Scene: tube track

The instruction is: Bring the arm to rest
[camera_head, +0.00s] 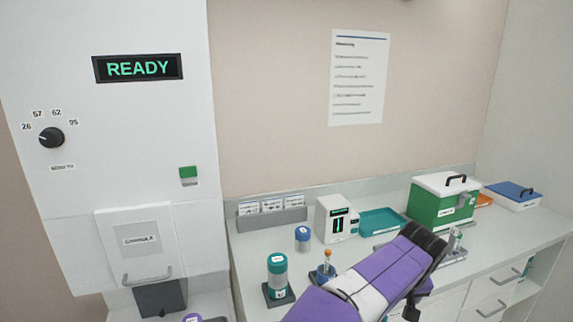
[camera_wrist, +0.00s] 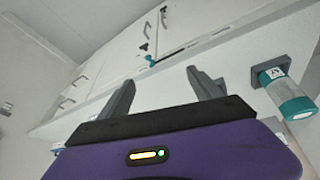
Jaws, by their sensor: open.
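My arm (camera_head: 375,275), purple and white with a black end, reaches over the counter from the bottom of the head view. My gripper (camera_wrist: 160,76) shows in the wrist view with its two grey fingers apart and nothing between them. In the head view its fingers cannot be made out clearly. The arm's black end appears in front of the green box and the counter's middle; its height above the counter cannot be told.
The counter (camera_head: 513,243) holds a teal-lidded jar (camera_head: 277,270), a blue-lidded jar (camera_head: 302,236), a small white device (camera_head: 333,220), a teal tray (camera_head: 381,222) and a green box (camera_head: 430,207). A white cabinet with a READY display (camera_head: 138,68) stands at left.

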